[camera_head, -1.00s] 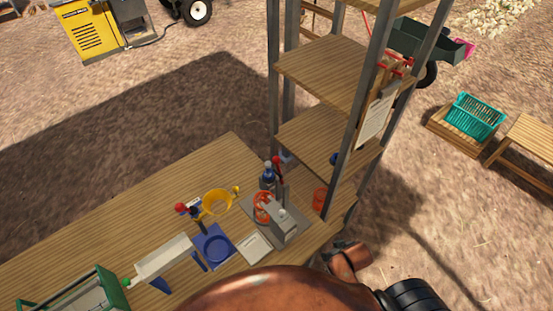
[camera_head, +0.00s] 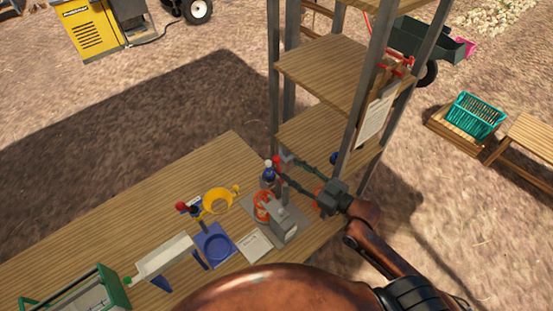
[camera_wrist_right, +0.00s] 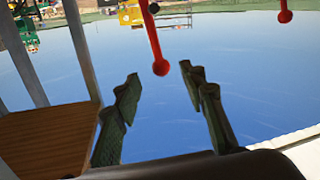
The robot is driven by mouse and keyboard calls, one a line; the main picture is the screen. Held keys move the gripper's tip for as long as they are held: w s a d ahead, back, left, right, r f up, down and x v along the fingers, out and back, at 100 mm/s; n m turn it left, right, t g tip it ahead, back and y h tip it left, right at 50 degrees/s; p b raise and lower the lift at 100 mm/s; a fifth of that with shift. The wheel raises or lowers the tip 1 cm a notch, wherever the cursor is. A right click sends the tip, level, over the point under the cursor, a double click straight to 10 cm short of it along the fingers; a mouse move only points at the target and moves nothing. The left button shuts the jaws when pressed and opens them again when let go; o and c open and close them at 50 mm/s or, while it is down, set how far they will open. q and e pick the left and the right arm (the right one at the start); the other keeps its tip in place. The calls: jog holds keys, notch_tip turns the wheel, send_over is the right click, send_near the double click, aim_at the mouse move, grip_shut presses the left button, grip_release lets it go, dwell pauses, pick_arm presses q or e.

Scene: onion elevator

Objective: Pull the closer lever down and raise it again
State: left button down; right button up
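A lever with a red knob (camera_head: 279,163) rises from a grey device (camera_head: 284,225) at the table's right end. My right gripper (camera_head: 281,168) is open, coming in from the right, with its fingertips around or close beside that knob. In the right wrist view, the red lever (camera_wrist_right: 158,50) hangs into the gap between the open fingers (camera_wrist_right: 158,82), with its knob near the tips; no contact shows. A second red-knobbed lever (camera_head: 182,208) stands at a blue device (camera_head: 215,245) farther left. The left gripper is not in view.
A yellow ring-shaped part (camera_head: 217,200), a white trough (camera_head: 165,258) and a green-framed box (camera_head: 100,290) are on the table (camera_head: 100,222). A metal-posted shelf (camera_head: 325,70) rises behind my right gripper. The table's back left is clear.

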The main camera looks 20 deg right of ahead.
aim_at(276, 159)
jog(key=x, duration=0.2)
jog(key=p+x, duration=0.1)
jog(key=x, duration=0.5)
jog(key=shift+r+p, duration=0.3)
jog(key=shift+s, duration=0.1)
jog(key=shift+c, duration=0.5)
grip_shut()
